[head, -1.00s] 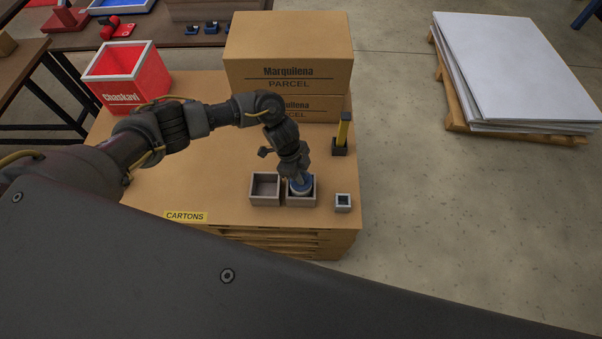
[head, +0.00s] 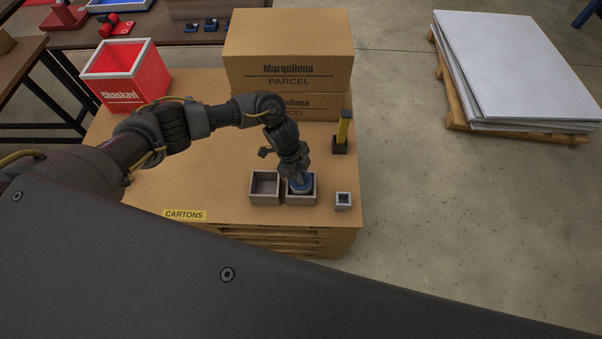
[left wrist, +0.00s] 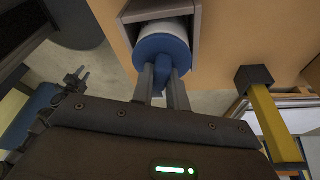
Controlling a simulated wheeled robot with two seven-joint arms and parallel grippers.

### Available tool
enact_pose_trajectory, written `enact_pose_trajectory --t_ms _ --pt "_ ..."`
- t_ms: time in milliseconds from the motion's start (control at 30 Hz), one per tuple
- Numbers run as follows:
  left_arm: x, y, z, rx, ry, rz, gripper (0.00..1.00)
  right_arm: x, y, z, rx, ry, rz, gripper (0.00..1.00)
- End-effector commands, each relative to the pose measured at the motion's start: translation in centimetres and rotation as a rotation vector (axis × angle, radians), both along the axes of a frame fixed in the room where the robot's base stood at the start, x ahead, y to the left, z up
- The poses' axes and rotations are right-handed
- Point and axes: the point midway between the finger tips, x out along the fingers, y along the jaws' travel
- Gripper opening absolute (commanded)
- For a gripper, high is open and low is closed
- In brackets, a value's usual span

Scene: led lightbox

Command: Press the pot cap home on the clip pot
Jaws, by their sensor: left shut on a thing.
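A round blue pot cap (head: 302,188) with a knob on top is in the right-hand grey box on the brown bench. In the left wrist view the cap (left wrist: 163,46) lies at the end of a white cylindrical pot (left wrist: 160,29), which I take for the clip pot. My left gripper (head: 298,178) is shut on the cap's knob, and its fingers (left wrist: 163,75) stand on either side of it. Cap and pot look in line and close together. I cannot tell whether the cap is fully seated.
An empty grey box (head: 265,187) adjoins the pot's box (head: 301,201). A small white-rimmed square holder (head: 343,201) stands to the right. A yellow post on a black base (head: 339,146) and stacked cartons (head: 287,60) stand behind. A red bin (head: 125,78) is at the back left.

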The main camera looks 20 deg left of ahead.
Motion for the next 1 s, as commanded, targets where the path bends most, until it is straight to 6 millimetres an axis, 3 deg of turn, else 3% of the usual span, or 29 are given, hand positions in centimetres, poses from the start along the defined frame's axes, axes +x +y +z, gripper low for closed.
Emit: enact_pose_trajectory --t_ms 333,367,533,800,1000 --pt "0.0 0.0 -0.9 0.000 0.000 0.000 0.00 0.0 0.0 -0.7 0.000 0.000 0.000 0.36" --pt "0.0 0.0 -0.8 0.000 -0.001 0.000 0.19 0.0 0.0 -0.6 0.000 0.000 0.000 0.36" --pt "0.0 0.0 -0.8 0.000 0.000 0.000 0.41 0.0 0.0 -0.6 0.000 0.000 0.000 0.36" --pt "0.0 0.1 -0.6 0.000 0.000 0.000 0.41 0.0 -0.2 -0.6 -0.002 0.000 0.000 0.36" --pt "0.2 0.9 2.1 -0.001 -0.005 -0.002 0.41 0.0 -0.3 -0.5 -0.004 0.000 0.001 0.36"
